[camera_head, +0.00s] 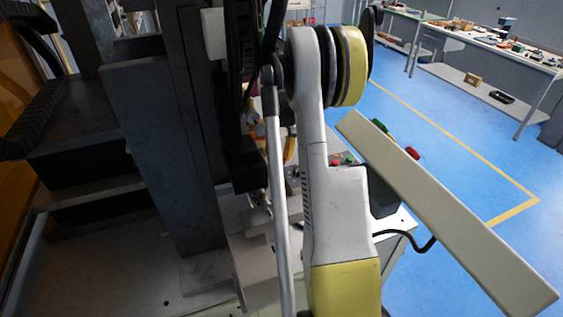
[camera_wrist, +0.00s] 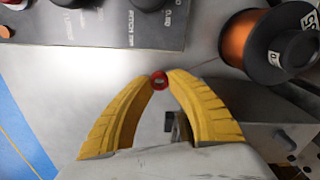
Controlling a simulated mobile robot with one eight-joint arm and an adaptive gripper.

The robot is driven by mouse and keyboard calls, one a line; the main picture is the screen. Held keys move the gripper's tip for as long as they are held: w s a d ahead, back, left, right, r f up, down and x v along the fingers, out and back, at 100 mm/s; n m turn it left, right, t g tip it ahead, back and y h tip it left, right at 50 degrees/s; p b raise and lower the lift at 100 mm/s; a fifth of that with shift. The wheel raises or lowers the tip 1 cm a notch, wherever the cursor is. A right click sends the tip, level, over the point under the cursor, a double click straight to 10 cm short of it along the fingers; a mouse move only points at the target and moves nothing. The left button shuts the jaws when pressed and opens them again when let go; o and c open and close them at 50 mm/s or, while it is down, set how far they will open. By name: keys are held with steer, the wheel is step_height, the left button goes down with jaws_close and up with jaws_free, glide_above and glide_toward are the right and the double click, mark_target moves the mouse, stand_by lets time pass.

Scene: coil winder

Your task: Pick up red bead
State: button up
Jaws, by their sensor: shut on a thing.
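The red bead (camera_wrist: 159,82) is a small red ring in the wrist view. It sits between the tips of the two yellow fingers of my gripper (camera_wrist: 160,76), which are shut on it. A grey metal surface lies behind the bead; I cannot tell how far the bead is from it. In the head view I cannot make out the bead, and my own arm covers much of the middle of the picture.
A spool of copper wire (camera_wrist: 246,45) with black flanges stands right of the fingers, a thin wire running from it. A grey control panel (camera_wrist: 105,22) with knobs is at the upper left. In the head view, a long pale beam (camera_head: 450,215) slants across the right. Workbenches (camera_head: 480,45) stand behind.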

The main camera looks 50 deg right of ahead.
steer(key=r, duration=0.1)
steer(key=s+r+p, duration=0.1)
steer(key=r, duration=0.1)
steer(key=shift+d+r, duration=0.1)
steer(key=shift+d, duration=0.1)
steer(key=s+d+r, duration=0.1)
steer(key=s+r, duration=0.1)
steer(key=s, duration=0.1)
steer(key=s+d+r+p, duration=0.1)
steer(key=s+r, duration=0.1)
steer(key=s, duration=0.1)
steer(key=s+d+r+p, duration=0.1)
steer(key=s+d+r, duration=0.1)
steer(key=s, duration=0.1)
steer(key=shift+s+d, duration=0.1)
steer(key=shift+s, duration=0.3)
